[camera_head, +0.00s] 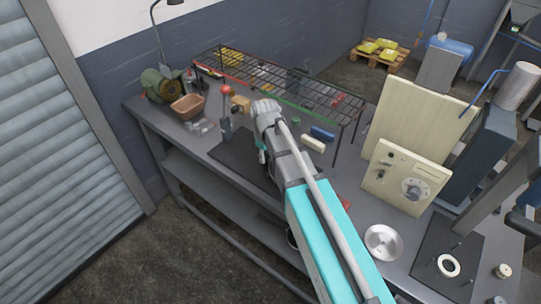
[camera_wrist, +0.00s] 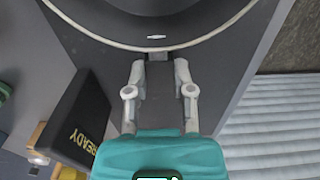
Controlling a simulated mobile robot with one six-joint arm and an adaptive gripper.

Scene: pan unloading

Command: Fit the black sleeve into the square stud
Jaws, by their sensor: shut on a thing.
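My gripper (camera_wrist: 160,76) is shut on the dark bar-like handle (camera_wrist: 160,98) of a large round dark pan (camera_wrist: 125,24) with a pale rim. The pan fills the top of the wrist view and is cut off by its edge. In the head view my gripper (camera_head: 262,150) is over the dark mat on the left part of the bench, and my arm hides most of what it holds. I cannot make out a black sleeve or a square stud for certain in either view.
The bench has a dark mat (camera_head: 233,152), a wire rack (camera_head: 275,78) behind, and a brown bin (camera_head: 187,106) at left. A black READY sign (camera_wrist: 80,125) stands left of my gripper. A control panel (camera_head: 405,180), steel dish (camera_head: 382,242) and pale ring (camera_head: 448,265) are at right.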

